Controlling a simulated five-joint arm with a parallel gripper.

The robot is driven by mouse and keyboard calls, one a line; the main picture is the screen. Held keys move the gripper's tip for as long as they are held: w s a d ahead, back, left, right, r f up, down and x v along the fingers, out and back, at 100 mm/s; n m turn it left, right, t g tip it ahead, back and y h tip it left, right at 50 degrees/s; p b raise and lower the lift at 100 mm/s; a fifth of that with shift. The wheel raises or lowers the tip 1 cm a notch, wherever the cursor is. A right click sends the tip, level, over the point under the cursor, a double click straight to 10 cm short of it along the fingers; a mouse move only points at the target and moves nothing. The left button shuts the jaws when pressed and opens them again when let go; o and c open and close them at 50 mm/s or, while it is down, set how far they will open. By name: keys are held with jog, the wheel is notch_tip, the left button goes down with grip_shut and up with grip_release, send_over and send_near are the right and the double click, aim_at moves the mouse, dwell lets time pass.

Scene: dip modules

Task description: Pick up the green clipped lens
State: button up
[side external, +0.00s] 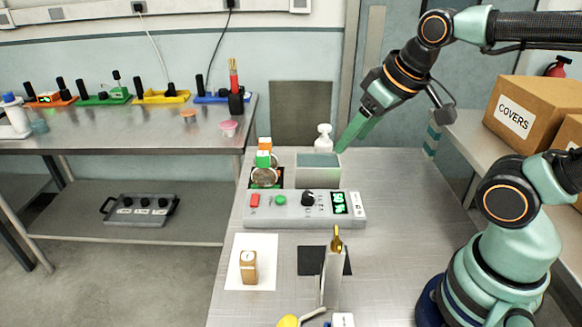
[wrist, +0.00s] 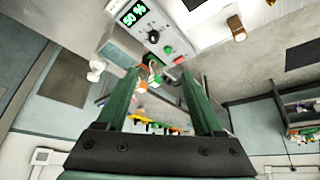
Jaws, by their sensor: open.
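The green clip (side external: 263,159) stands upright at the far left edge of the table in the side view, with round, metal-rimmed lenses (side external: 264,176) below it. An orange clip (side external: 265,144) shows just behind it. The clips and lenses overlap, so I cannot tell fully which disc belongs to which clip. My gripper (side external: 347,142) is open and empty, above and right of the clips, over the grey box's far right corner. In the wrist view my open gripper (wrist: 160,74) has small orange and green pieces showing beyond and between its fingers, too small to separate well.
A grey box (side external: 318,179) stands right of the lenses, with a white pump bottle (side external: 324,138) behind it. A grey control panel (side external: 305,209) with a green display lies in front. Nearer are a white sheet with a wooden block (side external: 248,267) and a black mat (side external: 312,262).

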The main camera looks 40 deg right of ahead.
jog(key=shift+o, duration=0.3)
jog(key=n+g, duration=0.6)
jog(key=n, duration=0.3)
send_over(267, 167)
jog(key=w+d, duration=0.1)
jog(key=d, duration=0.1)
jog(key=f, duration=0.8)
jog(key=shift+a, duration=0.25)
notch_tip(267, 167, down, 7)
jog(key=shift+w+f, duration=0.1)
jog(key=shift+f, duration=0.05)
jog(key=shift+a+f, duration=0.15)
jog(key=shift+f, duration=1.1)
jog(key=shift+a+f, duration=0.1)
jog(key=shift+f, duration=1.15)
grip_shut()
